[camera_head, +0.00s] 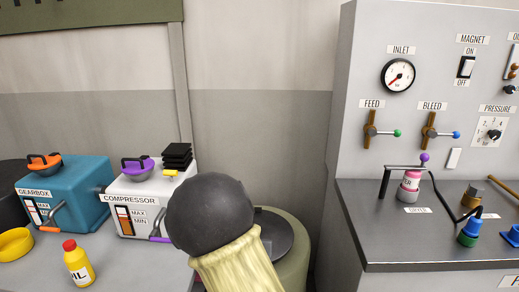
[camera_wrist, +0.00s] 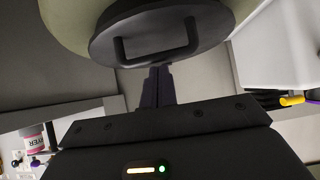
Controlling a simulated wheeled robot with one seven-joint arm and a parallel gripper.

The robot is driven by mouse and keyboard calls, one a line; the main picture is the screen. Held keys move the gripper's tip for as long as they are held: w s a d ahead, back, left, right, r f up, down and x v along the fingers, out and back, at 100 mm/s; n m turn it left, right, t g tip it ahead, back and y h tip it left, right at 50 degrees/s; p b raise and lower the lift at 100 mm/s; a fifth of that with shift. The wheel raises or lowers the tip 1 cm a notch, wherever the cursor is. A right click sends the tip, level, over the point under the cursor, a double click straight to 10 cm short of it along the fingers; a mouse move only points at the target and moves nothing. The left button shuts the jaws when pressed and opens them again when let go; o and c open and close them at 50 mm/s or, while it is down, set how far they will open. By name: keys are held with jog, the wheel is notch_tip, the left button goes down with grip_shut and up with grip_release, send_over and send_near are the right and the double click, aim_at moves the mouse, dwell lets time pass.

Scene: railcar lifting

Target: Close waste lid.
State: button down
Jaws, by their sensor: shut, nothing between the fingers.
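The waste bin is an olive drum (camera_head: 298,262) standing between the left bench and the control cabinet. Its dark round lid (camera_head: 284,236) shows at the drum's top, partly hidden behind my arm. In the wrist view the lid (camera_wrist: 158,32) with its bar handle (camera_wrist: 158,50) is at the top centre, against the olive drum (camera_wrist: 75,18). I cannot tell whether the lid sits fully flat on the rim. My gripper (camera_wrist: 158,72) is shut and empty, its dark fingers pointing toward the lid's handle edge; contact is unclear. In the head view my gripper is hidden behind my arm.
The left bench holds the white compressor box (camera_head: 138,190), the teal gearbox box (camera_head: 66,195) and a yellow oil bottle (camera_head: 79,265). The control cabinet counter (camera_head: 400,245) stands close on the right, with a dryer jar (camera_head: 409,186) on it.

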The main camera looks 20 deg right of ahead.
jog(key=f, duration=0.1)
jog(key=s+f, duration=0.1)
jog(key=f, duration=0.1)
jog(key=shift+s+a+g, duration=0.3)
jog(key=shift+s, duration=0.1)
jog(key=shift+b, duration=0.3)
notch_tip(320, 180, up, 7)
jog(key=w+p, duration=0.1)
jog(key=p, duration=0.4)
jog(key=s+a+f+t+b, duration=0.1)
jog(key=s+a+f+b, duration=0.1)
jog(key=s+b, duration=0.5)
jog(key=shift+s+a+f+b, duration=0.35)
jog(key=shift+s+f, duration=0.25)
jog(key=shift+f, duration=0.2)
